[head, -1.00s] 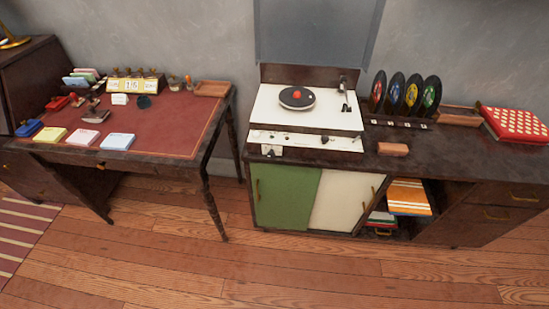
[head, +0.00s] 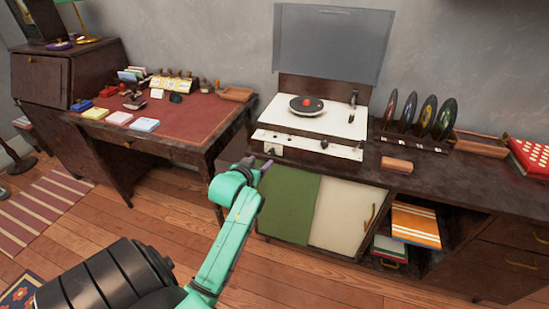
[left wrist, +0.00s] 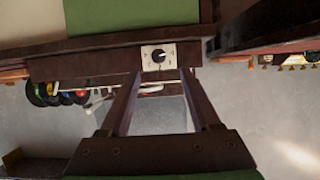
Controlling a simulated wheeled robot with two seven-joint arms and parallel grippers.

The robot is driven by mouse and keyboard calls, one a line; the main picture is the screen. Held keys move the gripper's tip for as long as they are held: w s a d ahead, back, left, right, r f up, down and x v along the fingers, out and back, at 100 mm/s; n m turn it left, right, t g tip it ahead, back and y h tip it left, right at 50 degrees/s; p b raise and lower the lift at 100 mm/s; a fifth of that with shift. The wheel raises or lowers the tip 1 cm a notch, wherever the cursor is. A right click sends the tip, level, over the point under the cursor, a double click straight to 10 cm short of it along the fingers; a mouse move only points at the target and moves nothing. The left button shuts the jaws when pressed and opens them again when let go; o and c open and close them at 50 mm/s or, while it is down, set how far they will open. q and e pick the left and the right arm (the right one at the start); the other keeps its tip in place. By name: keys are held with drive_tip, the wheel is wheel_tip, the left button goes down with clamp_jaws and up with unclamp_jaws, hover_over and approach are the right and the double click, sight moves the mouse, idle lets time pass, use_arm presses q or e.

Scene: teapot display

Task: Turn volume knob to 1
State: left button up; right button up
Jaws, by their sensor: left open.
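The record player (head: 312,117) stands on the dark cabinet with its lid up. At the left of its front panel is a small white plate with a round dark knob (head: 273,150). In the left wrist view, which is upside down, this knob (left wrist: 159,56) has a white pointer mark; I cannot read the plate's markings. A second dark knob (head: 323,144) sits further right on the panel. My left gripper (head: 260,165) is open and empty, just in front of and below the plate. In the left wrist view its fingers (left wrist: 162,73) frame the plate, apparently without touching the knob.
A desk (head: 190,118) with cards and stamps stands left. A green cabinet door (head: 288,205) is below the gripper. A brown block (head: 397,165) and a rack of records (head: 415,140) are right of the player.

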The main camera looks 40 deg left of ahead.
sight(271, 153)
use_arm(q)
drive_tip(key=b+x, duration=0.1)
drive_tip(key=x, duration=0.7)
drive_tip(key=shift+w, duration=0.35)
use_arm(e)
drive_tip(key=shift+s+d+f, duration=0.4)
drive_tip(key=shift+d+f, duration=0.2)
use_arm(q)
clamp_jaws()
